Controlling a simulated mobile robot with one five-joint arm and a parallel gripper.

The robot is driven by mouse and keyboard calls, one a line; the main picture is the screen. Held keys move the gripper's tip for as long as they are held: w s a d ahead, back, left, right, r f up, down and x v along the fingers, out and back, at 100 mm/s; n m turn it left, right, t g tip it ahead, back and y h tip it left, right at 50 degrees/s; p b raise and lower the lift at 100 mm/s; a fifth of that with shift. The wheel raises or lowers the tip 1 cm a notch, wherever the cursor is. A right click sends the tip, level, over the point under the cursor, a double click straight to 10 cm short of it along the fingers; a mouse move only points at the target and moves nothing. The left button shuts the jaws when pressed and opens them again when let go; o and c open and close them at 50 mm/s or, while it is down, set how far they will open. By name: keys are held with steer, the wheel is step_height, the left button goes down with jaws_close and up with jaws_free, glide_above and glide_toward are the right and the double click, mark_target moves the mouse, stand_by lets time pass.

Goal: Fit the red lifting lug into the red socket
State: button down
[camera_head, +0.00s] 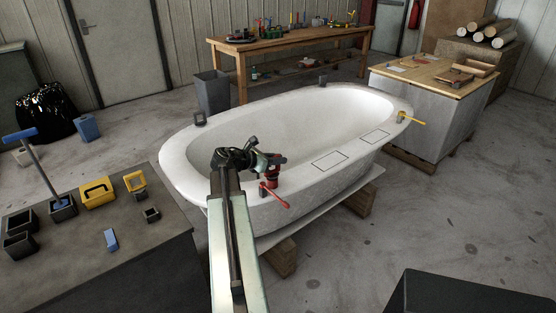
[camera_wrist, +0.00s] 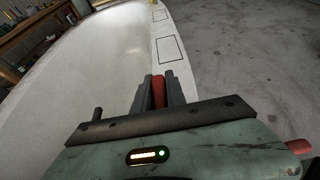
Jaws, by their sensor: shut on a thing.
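My gripper (camera_wrist: 158,92) is shut on a red piece (camera_wrist: 158,90), which looks like the red lifting lug; only a narrow strip of it shows between the fingers. In the head view my gripper (camera_head: 271,172) is over the near rim of the white hull mould (camera_head: 180,150), with red showing at its end. My gripper hides part of this area, and I cannot tell whether lug and fitting touch.
Dark fittings stand on the left (camera_head: 200,119) and far rim (camera_head: 322,81). A bench (camera_head: 150,240) at left holds dark boxes and yellow and blue pieces. The floor at right is mostly clear.

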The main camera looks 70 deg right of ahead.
steer(key=shift+f+b, duration=0.65)
steer(key=shift+f, duration=0.05)
steer(key=c, duration=1.3)
jaws_free()
steer(key=p+v, duration=0.3)
steer(key=v, duration=0.5)
